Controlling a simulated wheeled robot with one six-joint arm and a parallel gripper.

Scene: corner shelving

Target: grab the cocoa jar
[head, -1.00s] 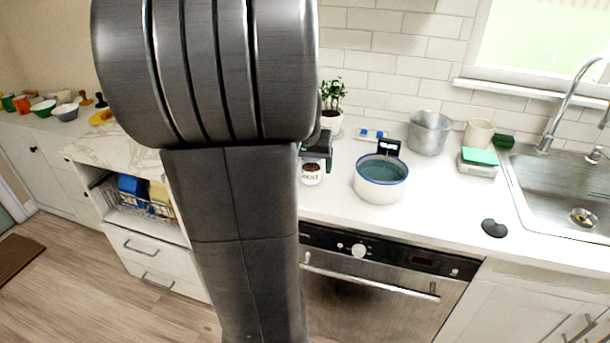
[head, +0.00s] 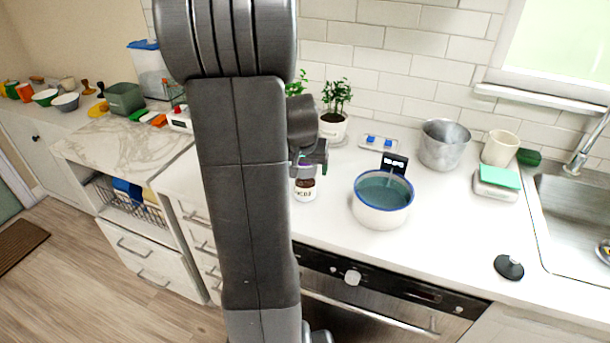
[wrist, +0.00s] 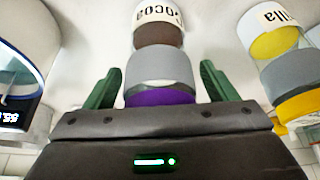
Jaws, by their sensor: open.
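The cocoa jar (head: 306,190) stands on the white counter, left of the blue-rimmed pot. Its dark contents and white label show in the head view; its top is mostly hidden by my gripper (head: 312,160), which is right above it. In the wrist view the cocoa jar (wrist: 160,37) appears upside down, with a brown middle, a grey band and a purple end. The green fingers of my gripper (wrist: 158,72) are open, one on each side of the jar's lid end, with visible gaps.
A second jar with yellow contents (wrist: 278,43) stands close beside the cocoa jar in the wrist view. The pot (head: 382,212) is close on the right. A potted plant (head: 333,127) stands behind. My arm hides the counter to the left.

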